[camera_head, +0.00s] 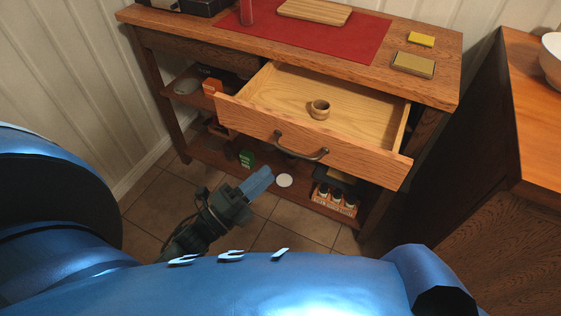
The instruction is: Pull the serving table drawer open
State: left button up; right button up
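The wooden serving table (441,87) stands against the far wall. Its drawer (225,105) is pulled out toward me, with the right end further out than the left in the picture. A dark curved handle (300,150) is on the drawer front. A small round brown cup or ring (320,108) sits inside on the bare drawer floor. My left gripper (262,180), dark with blue fingers, is below and left of the handle, apart from it. Its fingers overlap in this view, so their gap is hidden. My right gripper is not in view.
A red cloth (350,38), a wooden board (314,12) and yellow blocks (421,39) lie on the tabletop. Lower shelves hold a green box (246,158), a white disc (284,180) and several small jars (336,198). A wooden cabinet (520,150) stands at right.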

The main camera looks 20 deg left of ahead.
pick_arm(q)
jog(key=shift+v, duration=2.15)
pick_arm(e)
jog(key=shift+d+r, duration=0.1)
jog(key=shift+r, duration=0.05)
